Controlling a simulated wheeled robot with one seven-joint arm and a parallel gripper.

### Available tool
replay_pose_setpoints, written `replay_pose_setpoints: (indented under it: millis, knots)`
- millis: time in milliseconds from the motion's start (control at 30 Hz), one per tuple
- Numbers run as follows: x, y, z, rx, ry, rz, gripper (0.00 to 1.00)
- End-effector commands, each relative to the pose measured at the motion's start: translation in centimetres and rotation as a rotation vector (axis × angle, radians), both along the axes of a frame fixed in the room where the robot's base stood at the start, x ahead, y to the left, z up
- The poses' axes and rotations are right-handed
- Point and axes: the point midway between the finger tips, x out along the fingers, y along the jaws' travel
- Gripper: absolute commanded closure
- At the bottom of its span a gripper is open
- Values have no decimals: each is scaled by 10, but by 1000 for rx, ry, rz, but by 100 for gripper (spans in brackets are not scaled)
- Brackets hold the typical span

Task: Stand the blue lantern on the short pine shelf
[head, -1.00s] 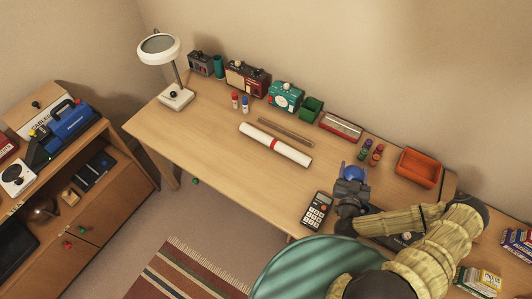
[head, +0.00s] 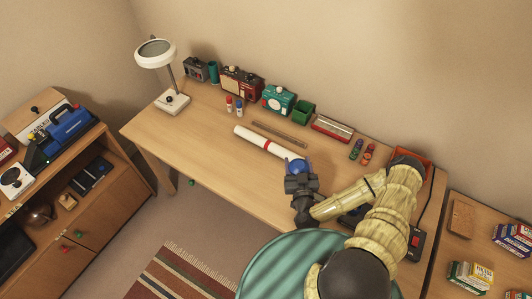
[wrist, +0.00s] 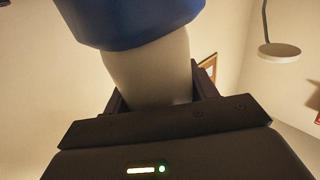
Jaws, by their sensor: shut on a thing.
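The blue lantern (head: 296,165) is held by my gripper (head: 299,180) above the desk, near the right end of the white roll. In the wrist view its blue part (wrist: 130,18) fills the top, and a pale section (wrist: 150,70) below sits between the jaws. My gripper (wrist: 158,104) is shut on that pale section. The lantern's far end is out of the wrist view. I cannot tell which surface is the short pine shelf; a pale wooden surface (head: 455,262) with boxes stands at the right.
The long desk (head: 205,150) carries a white lamp (head: 172,102), a white roll (head: 268,142), a teal radio (head: 277,99) and a red-orange tray (head: 425,158), partly behind my arm. A brown cabinet (head: 105,218) stands at the left.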

Motion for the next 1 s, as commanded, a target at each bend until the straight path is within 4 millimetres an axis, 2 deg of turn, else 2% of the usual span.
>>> replay_pose_setpoints:
  millis: [400, 533, 667, 1000]
  knots:
    - [0, -1, 0, 0, -2, -1, 91]
    - [6, -5, -4, -2, -9, 7, 91]
    - [22, -18, -12, -4, -25, 30, 91]
    - [83, -71, -23, -6, -47, 122, 91]
